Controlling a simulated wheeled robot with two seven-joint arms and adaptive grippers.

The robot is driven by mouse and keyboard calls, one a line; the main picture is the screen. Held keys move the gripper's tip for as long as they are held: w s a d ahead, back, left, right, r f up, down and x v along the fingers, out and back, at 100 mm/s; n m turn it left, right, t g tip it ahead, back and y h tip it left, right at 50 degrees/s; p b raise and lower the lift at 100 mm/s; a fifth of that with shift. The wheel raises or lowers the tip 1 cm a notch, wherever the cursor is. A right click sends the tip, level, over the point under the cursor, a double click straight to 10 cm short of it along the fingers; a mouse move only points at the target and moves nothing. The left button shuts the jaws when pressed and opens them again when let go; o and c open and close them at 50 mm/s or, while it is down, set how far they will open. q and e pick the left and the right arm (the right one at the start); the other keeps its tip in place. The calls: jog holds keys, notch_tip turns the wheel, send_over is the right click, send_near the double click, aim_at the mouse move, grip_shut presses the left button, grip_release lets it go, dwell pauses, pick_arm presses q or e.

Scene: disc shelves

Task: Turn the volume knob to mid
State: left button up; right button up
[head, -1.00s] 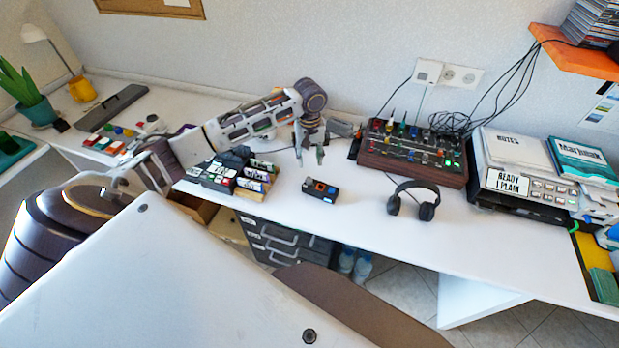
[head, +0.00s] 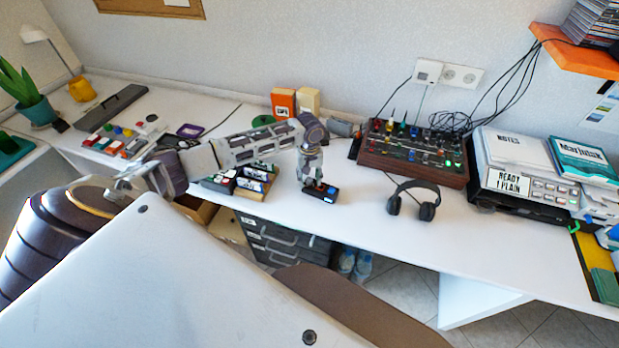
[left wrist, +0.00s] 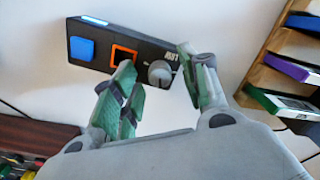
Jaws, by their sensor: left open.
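A small black control box (head: 326,197) lies on the white desk. In the left wrist view the box (left wrist: 84,62) carries a blue square button (left wrist: 82,49), an orange-framed square (left wrist: 122,55) and a round grey volume knob (left wrist: 160,73). White lettering is beside the knob; its pointer is too small to read. My left gripper (head: 312,178) is over the box, pointing down. In the wrist view its green-padded fingers (left wrist: 160,88) are open, one on either side of the knob. I cannot tell whether they touch it. My right gripper is out of view.
A tray of labelled cassettes (head: 228,186) stands left of the box. Headphones (head: 413,198) lie to the right, with a wooden-sided mixer (head: 412,174) behind them. The desk's front edge is close to the box.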

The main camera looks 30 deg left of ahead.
pick_arm(q)
grip_shut()
dwell(0.3)
